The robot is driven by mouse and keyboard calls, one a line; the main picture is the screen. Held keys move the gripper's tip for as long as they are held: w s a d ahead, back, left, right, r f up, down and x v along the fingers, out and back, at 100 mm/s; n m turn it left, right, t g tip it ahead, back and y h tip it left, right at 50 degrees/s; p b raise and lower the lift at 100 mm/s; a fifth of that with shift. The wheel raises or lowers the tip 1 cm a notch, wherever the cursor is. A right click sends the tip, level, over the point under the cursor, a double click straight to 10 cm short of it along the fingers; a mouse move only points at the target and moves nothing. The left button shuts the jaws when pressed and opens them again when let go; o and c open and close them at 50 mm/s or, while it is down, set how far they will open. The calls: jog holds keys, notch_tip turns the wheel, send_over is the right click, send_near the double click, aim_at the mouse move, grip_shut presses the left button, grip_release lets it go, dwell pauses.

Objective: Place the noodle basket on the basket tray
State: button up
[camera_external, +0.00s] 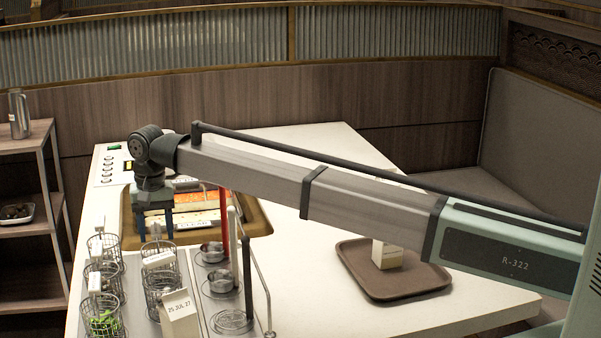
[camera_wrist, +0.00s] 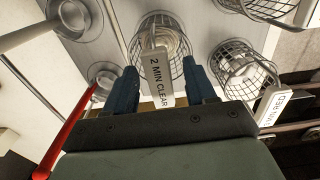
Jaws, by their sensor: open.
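My gripper (camera_external: 156,222) is open above the rear end of the wire basket rows in the external view. In the wrist view a wire basket (camera_wrist: 137,48) with pale contents, perhaps noodles, stands upright in a well. Its tag, reading "2 MIN CLEAR" (camera_wrist: 158,75), lies between my open fingers (camera_wrist: 161,92); I see no grip on it. Likely the same basket shows below the gripper in the external view (camera_external: 158,254). A brown tray (camera_external: 410,289), probably the basket tray, lies on the counter to the right and carries a cream carton (camera_external: 387,254).
Other wire baskets (camera_external: 103,313) stand in the left row. Metal cups (camera_external: 221,281), a dated carton (camera_external: 180,315) and a red post (camera_external: 223,222) are close on the right. A wood-rimmed pan (camera_external: 262,222) lies behind. The counter between pan and tray is clear.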

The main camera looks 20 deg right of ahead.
notch_tip(320, 180, up, 12)
jog(key=shift+r, duration=0.15)
dwell(0.7)
dwell(0.4)
